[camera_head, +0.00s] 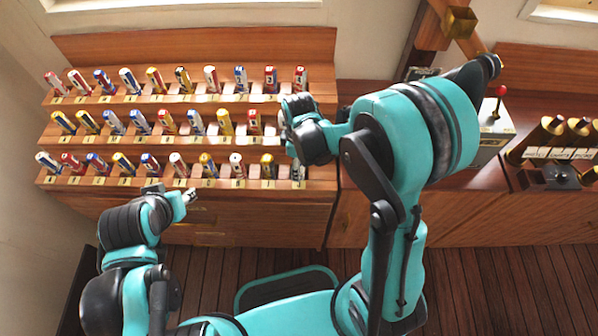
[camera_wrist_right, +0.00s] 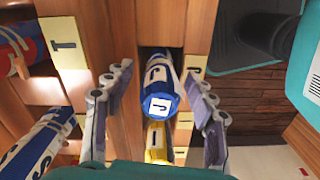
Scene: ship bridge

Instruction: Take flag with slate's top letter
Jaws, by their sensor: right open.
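Rolled flags stand in three rows in a stepped wooden rack (camera_head: 190,106), with small letter plates before them. My right gripper (camera_head: 287,140) is at the rack's right end, partly hidden by its own arm. In the right wrist view it is open (camera_wrist_right: 160,112), its two fingers on either side of a blue and white rolled flag (camera_wrist_right: 158,72). That flag's end face shows a letter like J. Whether the fingers touch it is unclear. My left gripper (camera_head: 189,195) is in front of the rack's lower left, away from the flags; its jaw state is unclear. I cannot make out a slate.
A yellow rolled flag (camera_wrist_right: 156,140) and another blue and white one (camera_wrist_right: 40,142) are close to my right fingers. Right of the rack are a grey box with a red-knobbed lever (camera_head: 499,100) and several dark cylinders with brass tops (camera_head: 550,128).

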